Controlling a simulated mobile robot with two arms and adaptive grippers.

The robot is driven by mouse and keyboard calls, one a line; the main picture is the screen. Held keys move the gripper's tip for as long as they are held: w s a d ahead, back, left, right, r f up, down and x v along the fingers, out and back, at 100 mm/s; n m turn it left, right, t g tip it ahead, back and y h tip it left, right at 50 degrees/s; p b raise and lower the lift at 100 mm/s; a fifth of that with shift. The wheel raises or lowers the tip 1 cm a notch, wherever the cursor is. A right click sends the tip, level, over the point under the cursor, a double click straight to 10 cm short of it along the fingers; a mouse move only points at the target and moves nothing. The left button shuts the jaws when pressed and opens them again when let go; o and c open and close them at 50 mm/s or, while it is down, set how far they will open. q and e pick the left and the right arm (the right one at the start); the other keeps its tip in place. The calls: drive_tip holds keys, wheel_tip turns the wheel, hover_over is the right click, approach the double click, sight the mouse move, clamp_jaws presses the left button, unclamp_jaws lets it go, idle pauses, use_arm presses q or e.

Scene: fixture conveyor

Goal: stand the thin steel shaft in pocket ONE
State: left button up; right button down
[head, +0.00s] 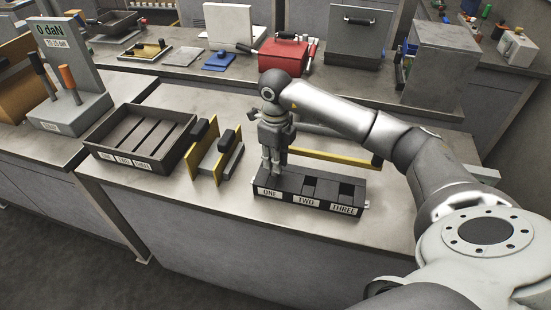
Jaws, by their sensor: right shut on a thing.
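A black fixture block (326,190) stands near the front edge of the bench, with three pockets labelled ONE, TWO and THREE from left to right. My right gripper (271,168) points straight down over pocket ONE at the left end of the block. Its fingers are close together and shut on the thin steel shaft, low at the pocket. The shaft is too hidden by the fingers to make out, so I cannot tell how deep it sits. Pockets TWO and THREE look empty. My left gripper is not in view.
A dark slatted tray (105,125) and a yellow-plated stand (203,150) are left of the block. A yellow bar (335,157) runs behind it. A red toolbox (283,57) is on the rear bench. Bench space in front of the stand is clear.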

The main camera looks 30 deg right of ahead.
drive_tip(key=shift+f+b, duration=0.3)
drive_tip(key=shift+f, duration=0.05)
idle(0.4)
drive_tip(key=c, duration=1.3)
unclamp_jaws()
